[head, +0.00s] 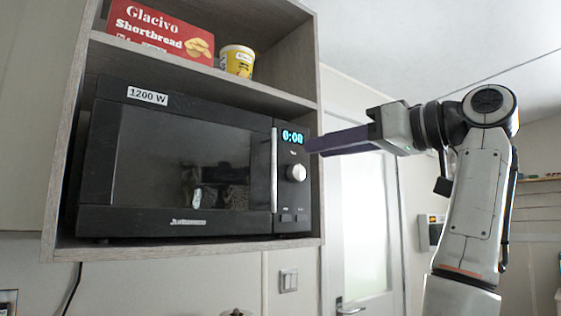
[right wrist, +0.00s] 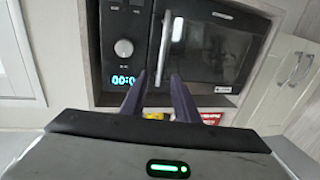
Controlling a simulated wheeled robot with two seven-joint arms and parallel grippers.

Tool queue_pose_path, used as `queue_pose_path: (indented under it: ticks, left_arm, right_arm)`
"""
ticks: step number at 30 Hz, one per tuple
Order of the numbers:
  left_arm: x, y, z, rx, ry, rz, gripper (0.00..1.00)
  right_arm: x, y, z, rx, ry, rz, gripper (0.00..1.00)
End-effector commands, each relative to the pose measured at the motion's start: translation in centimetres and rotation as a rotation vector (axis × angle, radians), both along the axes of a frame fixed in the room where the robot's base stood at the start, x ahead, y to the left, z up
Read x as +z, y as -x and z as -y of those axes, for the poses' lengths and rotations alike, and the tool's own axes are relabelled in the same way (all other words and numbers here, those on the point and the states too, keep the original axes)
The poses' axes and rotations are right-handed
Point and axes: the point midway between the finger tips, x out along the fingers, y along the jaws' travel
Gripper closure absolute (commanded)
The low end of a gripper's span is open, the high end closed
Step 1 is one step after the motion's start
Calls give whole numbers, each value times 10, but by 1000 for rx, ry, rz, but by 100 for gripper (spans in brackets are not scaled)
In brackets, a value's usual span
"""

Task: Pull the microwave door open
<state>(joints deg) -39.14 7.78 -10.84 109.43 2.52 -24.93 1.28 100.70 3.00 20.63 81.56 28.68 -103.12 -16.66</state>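The black microwave (head: 97,160) sits in a wooden cabinet niche, and its dark-windowed door (head: 150,160) looks shut. Its upright silver handle (head: 273,170) is on the door's right edge, beside the control panel. My right gripper (head: 312,146) points left toward the panel, its purple fingertips just right of the clock display, seemingly in front of the microwave. In the right wrist view the microwave appears turned over; the two fingers (right wrist: 158,77) are apart with nothing held between them, and the handle (right wrist: 163,45) shows beyond the gap. My left gripper is out of view.
A red shortbread box (head: 160,32) and a yellow tub (head: 237,61) stand on the shelf above the microwave. The niche's wooden side wall (head: 318,190) is close to the control panel and my right fingers. A door (head: 360,210) stands behind.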

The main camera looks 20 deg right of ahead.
Motion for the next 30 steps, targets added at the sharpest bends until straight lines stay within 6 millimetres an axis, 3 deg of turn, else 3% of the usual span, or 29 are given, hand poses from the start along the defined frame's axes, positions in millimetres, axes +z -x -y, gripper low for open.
queue_pose_path:
  ticks: [5,18,30]
  left_arm:
    - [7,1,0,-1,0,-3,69]
    - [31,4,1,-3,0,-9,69]
    - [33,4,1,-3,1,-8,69]
  right_arm:
    - [5,-14,-11,8,-1,0,72]
    - [4,-77,-49,5,-2,1,72]
    - [2,-86,-53,2,0,4,72]
